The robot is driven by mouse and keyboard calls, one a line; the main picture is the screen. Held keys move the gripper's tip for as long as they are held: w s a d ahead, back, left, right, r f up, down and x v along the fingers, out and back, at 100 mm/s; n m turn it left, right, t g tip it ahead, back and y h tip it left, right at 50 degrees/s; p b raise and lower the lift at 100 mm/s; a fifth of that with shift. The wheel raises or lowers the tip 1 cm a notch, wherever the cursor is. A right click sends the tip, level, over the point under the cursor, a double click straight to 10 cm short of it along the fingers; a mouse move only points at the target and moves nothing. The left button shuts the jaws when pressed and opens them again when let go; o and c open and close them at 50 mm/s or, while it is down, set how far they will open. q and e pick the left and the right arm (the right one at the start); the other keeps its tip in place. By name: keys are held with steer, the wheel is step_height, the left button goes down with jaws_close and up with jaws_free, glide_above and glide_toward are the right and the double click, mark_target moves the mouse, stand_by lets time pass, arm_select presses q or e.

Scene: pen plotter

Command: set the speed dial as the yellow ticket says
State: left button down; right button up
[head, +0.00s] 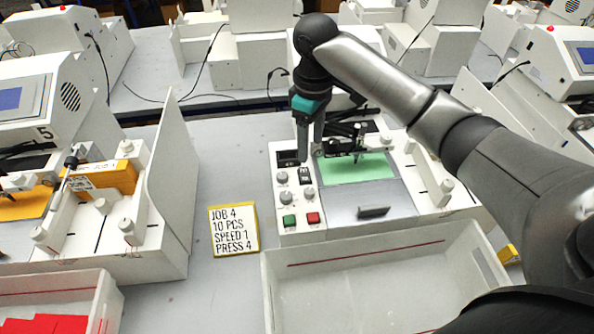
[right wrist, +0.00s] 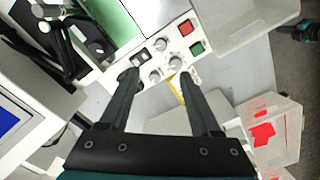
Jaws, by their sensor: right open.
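The yellow-edged ticket (head: 233,230) lies on the table left of the plotter and reads JOB 4, 10 PCS, SPEED 1, PRESS 4. The plotter's panel has grey dials, including an upper left dial (head: 282,177), a lower left dial (head: 281,197) and a right dial (head: 309,192). Their labels are too small to read. My right gripper (head: 304,156) points down over the back of the panel, open. In the right wrist view a grey dial (right wrist: 155,76) shows between its fingertips (right wrist: 158,74); contact cannot be told. A dark teal shape at that view's right edge seems to be my left gripper (right wrist: 306,31).
A green button (head: 289,221) and a red button (head: 313,218) sit at the panel's front, with a black switch (head: 305,175) behind. A white bin (head: 375,290) stands in front of the plotter. Another machine's white side plate (head: 175,180) rises left of the ticket.

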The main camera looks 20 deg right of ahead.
glide_above(310, 191)
step_height(310, 191, down, 6)
step_height(310, 191, down, 8)
steer(key=shift+r, duration=0.1)
steer(key=shift+f, duration=0.65)
arm_select(q)
steer(key=shift+s+f, duration=0.3)
steer(key=shift+s, duration=0.65)
steer(key=shift+s, duration=0.15)
arm_select(e)
steer(key=shift+c, duration=0.3)
steer(key=shift+c, duration=0.7)
arm_select(q)
steer(key=shift+s+a, duration=0.1)
steer(key=shift+s, duration=0.1)
arm_select(e)
jaws_close()
